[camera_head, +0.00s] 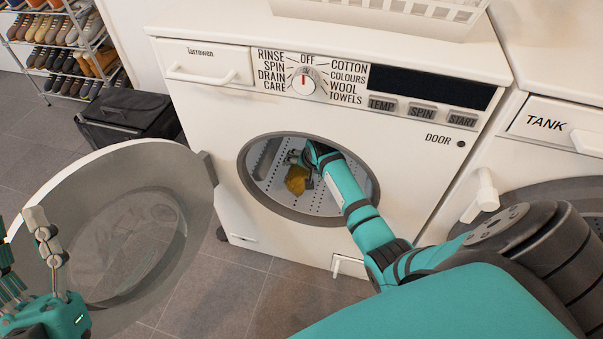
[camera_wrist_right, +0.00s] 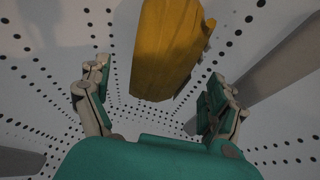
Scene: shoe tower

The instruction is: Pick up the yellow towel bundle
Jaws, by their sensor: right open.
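The yellow towel bundle (camera_head: 296,180) lies inside the drum of the open washing machine. In the right wrist view, the bundle (camera_wrist_right: 168,45) is a mustard-yellow lump ahead of the palm, roughly between the lines of the two fingers. My right gripper (camera_head: 304,168) is inside the drum beside the bundle, partly hidden by its own arm. In the wrist view its fingers (camera_wrist_right: 160,82) are spread apart, with a gap to the bundle on each side. My left gripper (camera_head: 20,222) is at the lower left, its visible fingers apart and nothing seen between them.
The round washer door (camera_head: 130,200) stands open on the left, near my left gripper. The drum rim (camera_head: 372,190) surrounds my right arm. A white basket (camera_head: 400,15) is on top of the machine. A black box (camera_head: 125,115) and shoe rack (camera_head: 60,45) stand behind left.

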